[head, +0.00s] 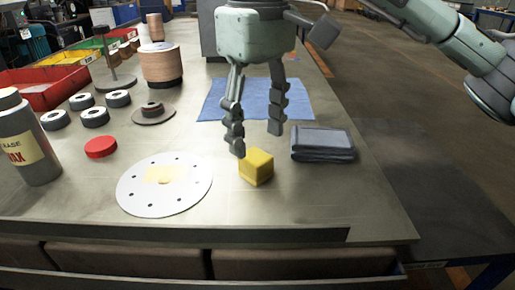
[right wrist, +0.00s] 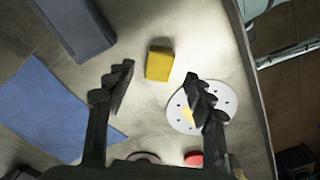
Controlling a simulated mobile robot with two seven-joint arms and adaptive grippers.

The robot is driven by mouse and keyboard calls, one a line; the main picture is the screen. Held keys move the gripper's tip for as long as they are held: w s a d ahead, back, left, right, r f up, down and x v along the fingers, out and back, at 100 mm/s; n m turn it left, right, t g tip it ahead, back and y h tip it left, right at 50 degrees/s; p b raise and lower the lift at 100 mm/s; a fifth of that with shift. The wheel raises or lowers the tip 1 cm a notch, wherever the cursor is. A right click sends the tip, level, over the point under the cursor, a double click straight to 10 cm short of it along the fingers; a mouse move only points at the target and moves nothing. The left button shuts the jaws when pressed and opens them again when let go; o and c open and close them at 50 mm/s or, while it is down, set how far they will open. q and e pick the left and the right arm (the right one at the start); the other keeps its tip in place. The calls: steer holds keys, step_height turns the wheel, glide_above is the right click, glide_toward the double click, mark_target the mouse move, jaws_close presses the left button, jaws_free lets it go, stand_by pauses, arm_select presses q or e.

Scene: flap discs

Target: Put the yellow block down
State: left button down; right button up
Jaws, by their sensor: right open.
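The yellow block (head: 257,167) rests on the bench top, just right of the white perforated disc, in the head view. In the right wrist view the yellow block (right wrist: 159,64) lies beyond the fingertips, near the gap between them. My right gripper (head: 257,142) is open, its fingers pointing down just behind and above the block. In the right wrist view my right gripper (right wrist: 163,80) shows both fingers spread with nothing between them. My left gripper is not in view.
A white disc (head: 140,193), a red lid (head: 100,147) and a grey bottle (head: 30,150) stand left. A folded grey cloth (head: 322,145) lies right of the block. A blue cloth (head: 300,103) lies behind. The bench front (head: 290,217) is mostly clear.

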mark_target(258, 156)
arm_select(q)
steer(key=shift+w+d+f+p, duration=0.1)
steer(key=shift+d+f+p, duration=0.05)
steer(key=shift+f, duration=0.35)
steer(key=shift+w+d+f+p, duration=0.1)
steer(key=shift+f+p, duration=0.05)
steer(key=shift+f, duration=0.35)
arm_select(e)
step_height(258, 156, up, 7)
steer(key=shift+r, duration=0.1)
